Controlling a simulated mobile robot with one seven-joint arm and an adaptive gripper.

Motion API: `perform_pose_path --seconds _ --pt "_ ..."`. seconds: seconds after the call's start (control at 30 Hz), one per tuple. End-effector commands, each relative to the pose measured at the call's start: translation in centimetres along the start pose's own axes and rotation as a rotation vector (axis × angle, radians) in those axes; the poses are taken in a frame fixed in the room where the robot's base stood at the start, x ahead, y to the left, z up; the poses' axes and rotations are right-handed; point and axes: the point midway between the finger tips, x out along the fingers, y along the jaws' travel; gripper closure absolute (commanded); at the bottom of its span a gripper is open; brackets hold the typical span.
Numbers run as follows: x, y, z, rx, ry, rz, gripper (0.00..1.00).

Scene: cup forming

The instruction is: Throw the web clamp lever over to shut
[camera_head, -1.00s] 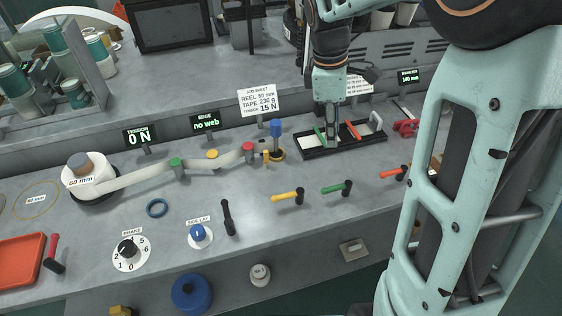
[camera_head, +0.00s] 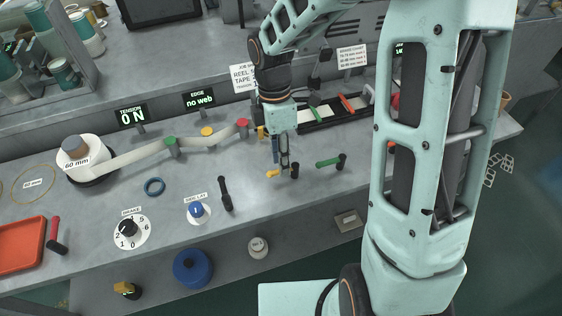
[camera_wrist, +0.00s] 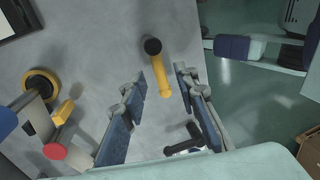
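A yellow-handled lever (camera_head: 274,174) with a black pivot post lies on the bench front. In the wrist view the yellow lever (camera_wrist: 161,78) has its black post end at the top and its yellow handle pointing down, between the fingertips. My gripper (camera_head: 284,170) is just above this lever, pointing down, and partly hides it. In the wrist view my gripper (camera_wrist: 162,88) is open, with a finger on each side of the handle and visible gaps. Other levers are black (camera_head: 226,195) and green (camera_head: 330,162). No readable label shows which lever is the web clamp.
The white tape runs from the reel (camera_head: 75,160) past green, yellow and red-topped rollers (camera_head: 242,124). The tension display (camera_head: 132,117) reads 0 N and the edge display (camera_head: 199,99) reads no web. The bench front edge is close.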

Motion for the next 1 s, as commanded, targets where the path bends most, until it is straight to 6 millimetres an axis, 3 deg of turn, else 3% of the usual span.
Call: perform_pose_path --seconds 0.13,0.43,0.7,1.0 --pt "1.08 -0.04 0.01 0.000 0.000 -0.001 0.72" --pt "1.25 0.00 0.04 0.001 0.000 0.001 0.72" --pt "1.22 0.01 0.04 0.001 -0.001 0.001 1.00" --pt "1.20 0.01 0.04 0.001 -0.001 0.001 1.00"
